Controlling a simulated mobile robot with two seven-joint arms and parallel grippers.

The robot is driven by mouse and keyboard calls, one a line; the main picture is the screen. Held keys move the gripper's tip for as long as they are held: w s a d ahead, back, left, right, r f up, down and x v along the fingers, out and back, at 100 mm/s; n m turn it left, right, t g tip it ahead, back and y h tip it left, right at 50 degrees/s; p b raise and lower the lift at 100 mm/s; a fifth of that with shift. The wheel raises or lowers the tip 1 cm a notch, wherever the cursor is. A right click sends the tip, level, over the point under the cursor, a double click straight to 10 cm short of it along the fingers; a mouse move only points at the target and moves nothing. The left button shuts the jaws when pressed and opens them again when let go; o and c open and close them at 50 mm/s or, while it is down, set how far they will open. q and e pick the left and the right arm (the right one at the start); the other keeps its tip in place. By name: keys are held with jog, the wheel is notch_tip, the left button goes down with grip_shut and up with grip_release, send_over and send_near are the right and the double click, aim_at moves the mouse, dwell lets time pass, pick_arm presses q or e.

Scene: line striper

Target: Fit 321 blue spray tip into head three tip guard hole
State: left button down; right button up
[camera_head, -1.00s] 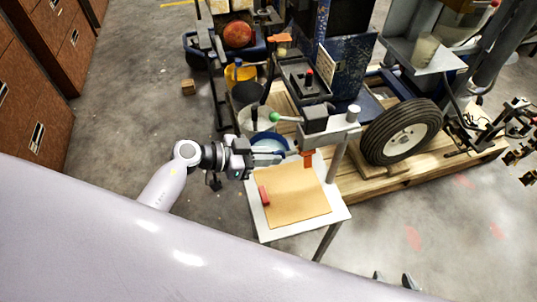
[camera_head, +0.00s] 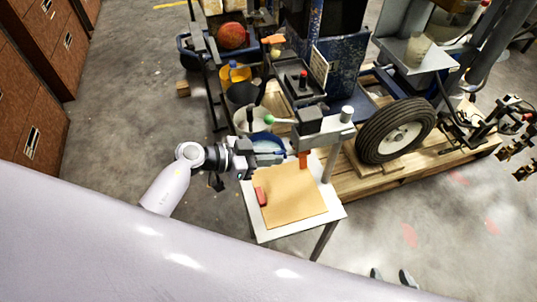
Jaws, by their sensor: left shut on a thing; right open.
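The spray head (camera_head: 312,121) is a dark block on an arm above a small table, with an orange tip guard (camera_head: 303,160) hanging below it. My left gripper (camera_head: 282,157) reaches in from the left, just left of the guard and close to it. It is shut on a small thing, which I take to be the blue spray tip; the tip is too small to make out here. The guard's hole is not visible. My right gripper (camera_head: 392,279) shows only as two fingertips at the bottom edge, apart and empty.
The small white table (camera_head: 334,212) carries a brown sheet (camera_head: 290,206) and a red block (camera_head: 260,196). Buckets (camera_head: 252,119) stand behind my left gripper. A large wheel (camera_head: 397,137) and wooden pallet (camera_head: 440,158) lie to the right. The front floor is open.

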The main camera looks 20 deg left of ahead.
pick_arm(q)
jog(key=shift+w+d+p, duration=0.3)
jog(key=shift+w+d, duration=0.4)
jog(key=shift+d, duration=0.35)
dwell(0.5)
jog(key=c, duration=0.8)
grip_release()
jog(key=v, duration=0.7)
jog(key=shift+p, duration=0.35)
dwell(0.5)
